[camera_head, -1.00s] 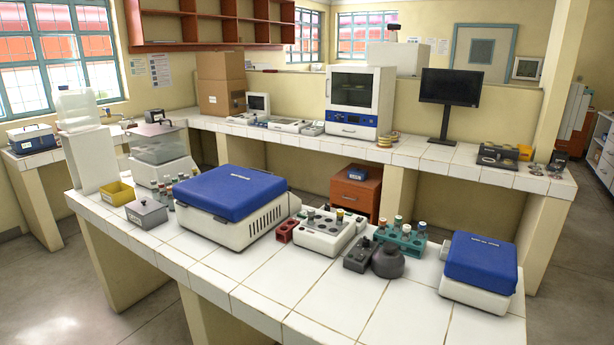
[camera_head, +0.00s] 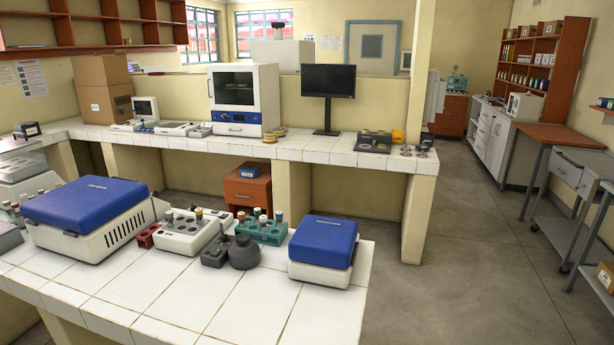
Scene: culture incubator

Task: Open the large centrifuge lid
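The large centrifuge (camera_head: 112,240) stands at the left of the white tiled bench, a white body with vents on its side. Its blue lid (camera_head: 87,201) is shut. A smaller centrifuge (camera_head: 320,272) with a shut blue lid (camera_head: 324,241) stands at the bench's right end. Neither of my grippers shows in the head view.
Between the centrifuges stand a white tube block (camera_head: 187,234), a red rack (camera_head: 148,236), a teal tube rack (camera_head: 262,233) and a dark round-based device (camera_head: 244,252). The bench front (camera_head: 185,298) is bare. Open floor (camera_head: 470,250) lies to the right, with carts beyond.

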